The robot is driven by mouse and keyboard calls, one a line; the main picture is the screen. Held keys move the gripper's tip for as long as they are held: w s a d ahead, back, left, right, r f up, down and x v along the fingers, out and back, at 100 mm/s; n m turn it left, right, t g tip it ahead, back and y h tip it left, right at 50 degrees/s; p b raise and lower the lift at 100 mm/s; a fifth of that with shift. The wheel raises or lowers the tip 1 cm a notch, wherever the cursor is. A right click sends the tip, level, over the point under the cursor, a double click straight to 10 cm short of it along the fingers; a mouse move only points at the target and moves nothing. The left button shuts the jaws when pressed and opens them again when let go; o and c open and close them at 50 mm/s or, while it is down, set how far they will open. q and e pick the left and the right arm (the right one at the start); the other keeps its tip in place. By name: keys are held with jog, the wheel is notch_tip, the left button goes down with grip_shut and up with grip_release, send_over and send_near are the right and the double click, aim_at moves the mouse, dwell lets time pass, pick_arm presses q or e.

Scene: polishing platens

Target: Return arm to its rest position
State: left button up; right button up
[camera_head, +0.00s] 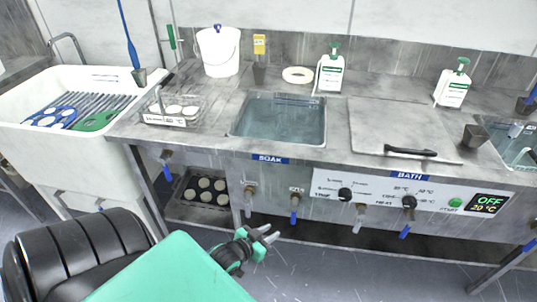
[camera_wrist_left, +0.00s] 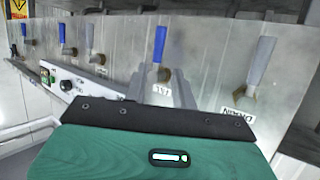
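My left arm comes in from the lower left of the head view, in front of the steel bench. My left gripper (camera_head: 270,234) hangs in free air below the bench front, with its two fingers apart and nothing between them. In the left wrist view the fingers (camera_wrist_left: 162,82) also stand apart, with a blue-handled valve (camera_wrist_left: 159,45) behind the gap. I see no contact with the valve. My right gripper is in neither view.
The steel bench carries a soak basin (camera_head: 280,118), a lidded bath (camera_head: 395,130), a wire rack (camera_head: 172,108), a white bucket (camera_head: 218,52) and two bottles. Valves and a control panel (camera_head: 380,192) line its front. A white sink (camera_head: 30,105) stands left. Floor in front is clear.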

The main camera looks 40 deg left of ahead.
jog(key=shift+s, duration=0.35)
